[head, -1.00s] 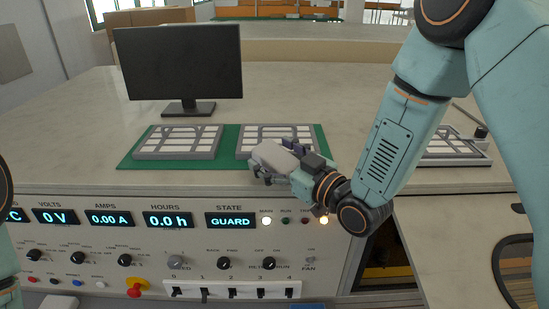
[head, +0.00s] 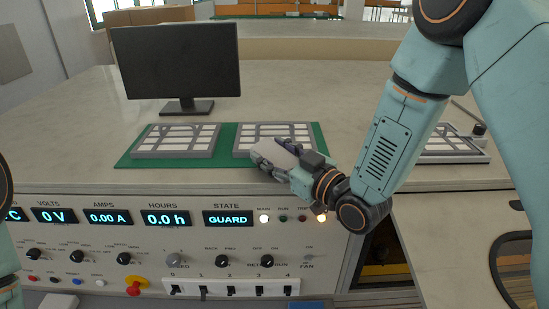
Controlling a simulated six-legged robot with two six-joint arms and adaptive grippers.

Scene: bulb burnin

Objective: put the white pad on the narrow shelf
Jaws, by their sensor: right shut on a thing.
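My right gripper (head: 288,161) is shut on the white pad (head: 271,153), a pale rounded piece. It holds the pad over the front of the right-hand grey tray, just above the worktop's front edge. The fingers and wrist hide part of the pad, and I cannot tell whether it touches anything below. I cannot pick out the narrow shelf for certain. My left gripper is out of view; only a bit of my left arm shows at the left edge.
Two grey trays of white cells (head: 176,140) lie on a green mat (head: 226,140). A monitor (head: 178,62) stands behind. A third tray (head: 452,150) is at the right. Below is a control panel (head: 140,246) with displays, knobs, switches and a red button (head: 135,289).

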